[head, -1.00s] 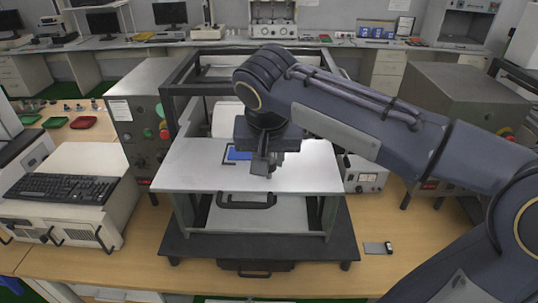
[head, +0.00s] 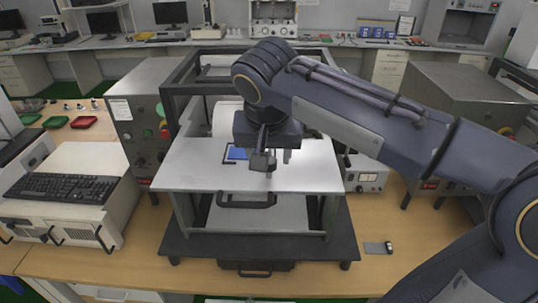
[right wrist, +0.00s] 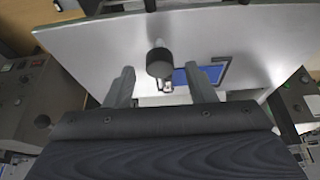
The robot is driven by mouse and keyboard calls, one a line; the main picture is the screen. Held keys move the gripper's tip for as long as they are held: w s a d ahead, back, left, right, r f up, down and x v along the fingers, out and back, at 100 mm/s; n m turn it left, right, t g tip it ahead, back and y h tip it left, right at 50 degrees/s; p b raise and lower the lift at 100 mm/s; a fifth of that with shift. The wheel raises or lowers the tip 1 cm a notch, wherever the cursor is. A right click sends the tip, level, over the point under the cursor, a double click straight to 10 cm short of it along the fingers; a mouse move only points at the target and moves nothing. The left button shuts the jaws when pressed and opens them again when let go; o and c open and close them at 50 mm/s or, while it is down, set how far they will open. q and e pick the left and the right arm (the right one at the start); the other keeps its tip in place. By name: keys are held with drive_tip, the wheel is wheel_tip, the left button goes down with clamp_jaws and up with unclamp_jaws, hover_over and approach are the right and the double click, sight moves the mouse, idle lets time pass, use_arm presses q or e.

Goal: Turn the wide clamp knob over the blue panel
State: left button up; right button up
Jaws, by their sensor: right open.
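The blue panel (head: 238,153) lies on the light grey plate (head: 190,178) of the fixture, with a black bracket at its edge. The dark round clamp knob (right wrist: 160,63) shows in the right wrist view, beside and partly over the blue panel (right wrist: 196,74). My right gripper (head: 274,160) is above the plate, just right of the blue panel in the head view. In the right wrist view my right gripper (right wrist: 163,86) is open, one finger to each side of the knob, with nothing held between them. In the head view the knob is hidden by my gripper. My left gripper is out of view.
A black frame (head: 178,95) stands around the back of the plate. A black handle (head: 246,204) is on the plate's front. A grey control box (head: 140,115) stands left, and a small power unit (head: 365,173) right. A keyboard (head: 62,187) lies further left.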

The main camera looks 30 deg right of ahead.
drive_tip(key=v, duration=0.7)
drive_tip(key=shift+f, duration=0.1)
